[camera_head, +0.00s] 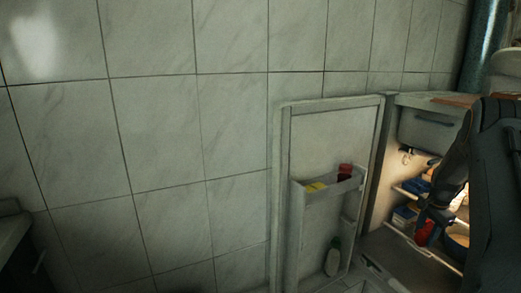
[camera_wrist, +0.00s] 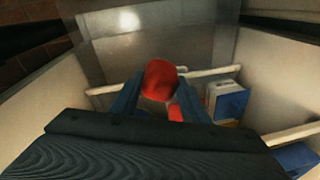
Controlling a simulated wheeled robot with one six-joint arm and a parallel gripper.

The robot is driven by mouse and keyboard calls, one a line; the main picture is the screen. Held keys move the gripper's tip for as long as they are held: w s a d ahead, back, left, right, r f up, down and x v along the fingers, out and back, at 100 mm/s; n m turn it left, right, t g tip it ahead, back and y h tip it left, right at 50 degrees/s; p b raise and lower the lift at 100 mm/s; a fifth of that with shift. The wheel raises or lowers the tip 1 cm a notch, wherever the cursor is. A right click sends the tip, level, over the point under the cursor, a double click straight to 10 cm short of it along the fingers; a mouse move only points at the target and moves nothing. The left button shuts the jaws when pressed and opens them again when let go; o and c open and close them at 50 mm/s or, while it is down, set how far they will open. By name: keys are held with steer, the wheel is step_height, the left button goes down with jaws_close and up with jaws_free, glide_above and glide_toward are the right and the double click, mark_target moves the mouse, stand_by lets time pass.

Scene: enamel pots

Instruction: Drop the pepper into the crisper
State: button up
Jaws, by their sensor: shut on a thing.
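The red pepper (camera_wrist: 161,79) is between my gripper's fingertips (camera_wrist: 158,97) in the wrist view. My gripper is shut on it. In the head view the pepper (camera_head: 425,233) hangs below my dark gripper (camera_head: 432,212), in front of the open fridge's lower shelves. A grey, drawer-like shape (camera_head: 400,254) lies low at the fridge's front, below the pepper. It may be the crisper, but I cannot tell for sure, and its inside is not clear.
The fridge door (camera_head: 318,150) stands open at the left, with a red jar (camera_head: 345,170) and a yellow item (camera_head: 316,187) in its rack. A blue box (camera_wrist: 231,101) and other goods sit on the shelves. My arm hides the fridge's right side.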

mark_target(426, 233)
steer(key=shift+f+b, duration=0.4)
steer(key=shift+f, duration=1)
steer(key=o, duration=1.2)
steer(key=shift+s+a+r, duration=0.1)
steer(key=shift+s+r, duration=0.1)
steer(key=shift+r, duration=1.1)
steer(key=shift+s+a+r, duration=0.15)
steer(key=shift+r, duration=1.1)
steer(key=shift+s+a+r, duration=0.1)
steer(key=shift+s+r, duration=0.1)
steer(key=shift+r, duration=1.1)
